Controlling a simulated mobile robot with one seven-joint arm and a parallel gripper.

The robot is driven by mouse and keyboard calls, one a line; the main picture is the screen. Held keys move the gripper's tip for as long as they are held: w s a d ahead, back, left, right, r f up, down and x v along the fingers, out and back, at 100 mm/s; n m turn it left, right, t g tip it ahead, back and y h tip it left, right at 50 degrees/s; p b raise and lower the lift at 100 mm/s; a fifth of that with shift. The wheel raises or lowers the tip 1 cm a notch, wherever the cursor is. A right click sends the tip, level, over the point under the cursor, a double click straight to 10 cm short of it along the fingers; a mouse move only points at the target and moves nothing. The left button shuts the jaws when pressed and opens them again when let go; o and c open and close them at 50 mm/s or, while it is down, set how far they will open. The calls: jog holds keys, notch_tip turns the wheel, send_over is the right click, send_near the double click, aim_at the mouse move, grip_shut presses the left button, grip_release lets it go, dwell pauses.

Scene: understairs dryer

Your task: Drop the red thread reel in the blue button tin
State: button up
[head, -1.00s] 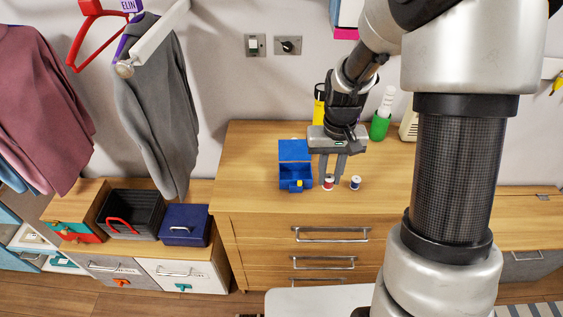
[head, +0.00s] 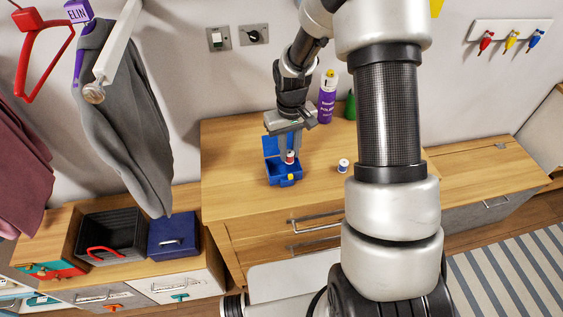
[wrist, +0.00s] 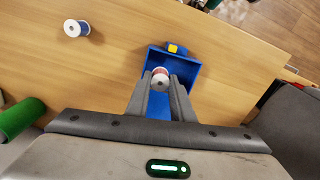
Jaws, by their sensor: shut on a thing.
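The red thread reel (head: 290,157) is held between the fingertips of my gripper (head: 291,160), over the open blue button tin (head: 284,178). In the wrist view the reel (wrist: 160,77) shows its pale end between the two fingers, with the tin (wrist: 190,72) around and beneath it. The tin's lid stands open at the back, and a yellow catch shows on its front. I cannot tell how far the reel is above the tin's floor.
A blue thread reel (head: 343,166) stands on the wooden dresser top (head: 235,150) to the right of the tin. A purple spray bottle (head: 327,100) and a green item (head: 350,106) stand at the back. The dresser's left part is clear.

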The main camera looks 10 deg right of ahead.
notch_tip(320, 180, down, 2)
jog(key=shift+b, duration=0.3)
jog(key=o, duration=1.1)
jog(key=shift+r, duration=0.15)
notch_tip(320, 180, up, 17)
jog(key=shift+r, duration=0.15)
